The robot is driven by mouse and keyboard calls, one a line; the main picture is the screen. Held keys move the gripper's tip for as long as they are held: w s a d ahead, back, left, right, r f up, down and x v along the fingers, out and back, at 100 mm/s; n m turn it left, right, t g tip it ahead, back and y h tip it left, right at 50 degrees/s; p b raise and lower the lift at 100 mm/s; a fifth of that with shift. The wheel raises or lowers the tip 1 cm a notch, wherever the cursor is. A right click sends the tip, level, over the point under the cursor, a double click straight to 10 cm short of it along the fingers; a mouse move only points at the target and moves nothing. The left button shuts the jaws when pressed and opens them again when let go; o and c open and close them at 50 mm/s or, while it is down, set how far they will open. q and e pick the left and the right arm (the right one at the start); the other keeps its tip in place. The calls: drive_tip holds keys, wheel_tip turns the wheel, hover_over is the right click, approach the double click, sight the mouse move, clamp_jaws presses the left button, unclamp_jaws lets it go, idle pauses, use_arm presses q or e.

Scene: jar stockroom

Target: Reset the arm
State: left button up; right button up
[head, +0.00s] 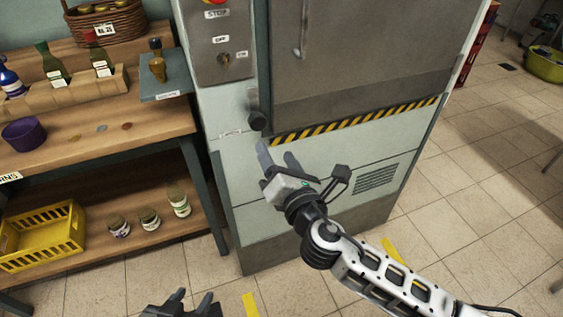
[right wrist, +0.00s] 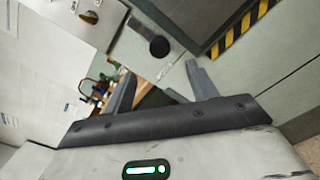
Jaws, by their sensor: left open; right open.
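My right gripper (head: 277,158) is raised in front of the grey-green machine cabinet, just below a black round knob (head: 257,121). Its two fingers are apart with nothing between them. In the right wrist view the open fingers (right wrist: 160,85) point toward the cabinet, and the black knob (right wrist: 159,46) is beyond them. I cannot tell whether a fingertip touches the cabinet. My left gripper (head: 191,301) shows only in part at the bottom edge of the head view, low over the floor. Its fingers are apart and empty.
The machine cabinet (head: 300,170) has a large dark door (head: 360,60) and a control panel (head: 222,45). At left, a wooden shelf unit (head: 110,150) holds bottles, a purple bowl (head: 24,133), jars and a yellow crate (head: 40,240).

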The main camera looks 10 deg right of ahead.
drive_tip(key=shift+v, duration=0.85)
drive_tip(key=s+d+f+m+g, duration=0.3)
drive_tip(key=s+d+f+m, duration=0.2)
drive_tip(key=m, duration=0.9)
drive_tip(key=s+d+f+m+g+h, duration=0.1)
drive_tip(key=s+d+f+m+g, duration=0.3)
drive_tip(key=s+f+m, duration=0.8)
drive_tip(key=d+f+m, duration=0.1)
drive_tip(key=m, duration=0.1)
drive_tip(key=shift+s+m+h, duration=0.3)
drive_tip(key=shift+f, duration=0.1)
